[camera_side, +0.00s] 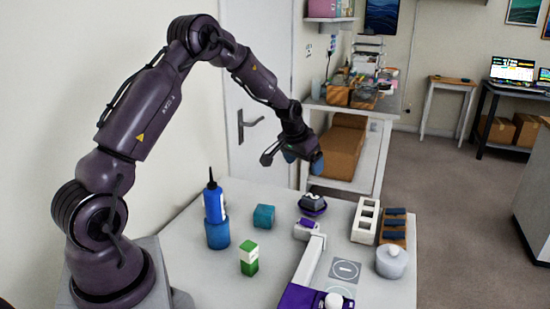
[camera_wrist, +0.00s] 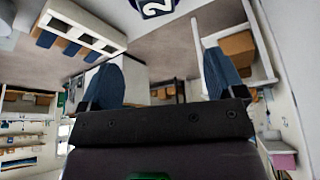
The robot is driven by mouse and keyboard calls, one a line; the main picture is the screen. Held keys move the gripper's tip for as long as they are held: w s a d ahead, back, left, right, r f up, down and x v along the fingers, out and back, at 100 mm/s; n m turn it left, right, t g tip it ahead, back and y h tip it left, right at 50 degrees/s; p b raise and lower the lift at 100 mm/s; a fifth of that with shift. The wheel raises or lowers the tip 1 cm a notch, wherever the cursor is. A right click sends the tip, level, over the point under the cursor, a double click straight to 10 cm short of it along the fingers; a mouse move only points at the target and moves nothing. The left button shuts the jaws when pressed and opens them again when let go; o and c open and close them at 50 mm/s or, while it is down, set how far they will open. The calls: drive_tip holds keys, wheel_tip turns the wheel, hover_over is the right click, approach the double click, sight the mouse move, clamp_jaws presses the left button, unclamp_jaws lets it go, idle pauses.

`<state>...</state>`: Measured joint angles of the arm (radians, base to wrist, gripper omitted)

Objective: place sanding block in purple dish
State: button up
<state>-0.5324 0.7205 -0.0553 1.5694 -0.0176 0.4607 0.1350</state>
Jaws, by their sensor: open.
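A dark grey block (camera_side: 312,198) with a white marking on top, which looks like the sanding block, sits in the purple dish (camera_side: 313,211) toward the back of the table. In the wrist view, a dark shape with a white 2 (camera_wrist: 155,7) is cut off by the top edge; I cannot tell whether it is the block or the dish. My gripper (camera_side: 303,163) is open, with blue fingertips. It is raised well above the table, over the back edge near the dish. In the wrist view, nothing shows between the fingertips (camera_wrist: 164,75).
A blue bottle (camera_side: 214,204) on a blue base, a teal block (camera_side: 264,216) and a green-and-white box (camera_side: 249,258) stand left. A white rack (camera_side: 365,220), a wooden tray (camera_side: 393,226) and a grey round container (camera_side: 391,262) stand right. A white-and-purple device (camera_side: 309,270) occupies the front middle.

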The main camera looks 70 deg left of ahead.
drive_tip(key=s+d+r+m, duration=0.1)
drive_tip(key=s+d+r, duration=0.4)
drive_tip(key=d+r, duration=0.25)
drive_tip(key=s+d+r+m, duration=0.1)
drive_tip(key=s+d+r, duration=0.3)
drive_tip(key=d+r, duration=0.4)
drive_tip(key=s+d+r, duration=0.1)
drive_tip(key=s+d, duration=0.2)
drive_tip(key=s, duration=0.3)
drive_tip(key=s+d+r+m+t+h, duration=0.1)
drive_tip(key=s+d, duration=0.2)
drive_tip(key=s, duration=0.3)
drive_tip(key=s+d+r+m, duration=0.1)
drive_tip(key=s+d, duration=0.1)
drive_tip(key=s, duration=0.4)
drive_tip(key=shift+d+h, duration=0.4)
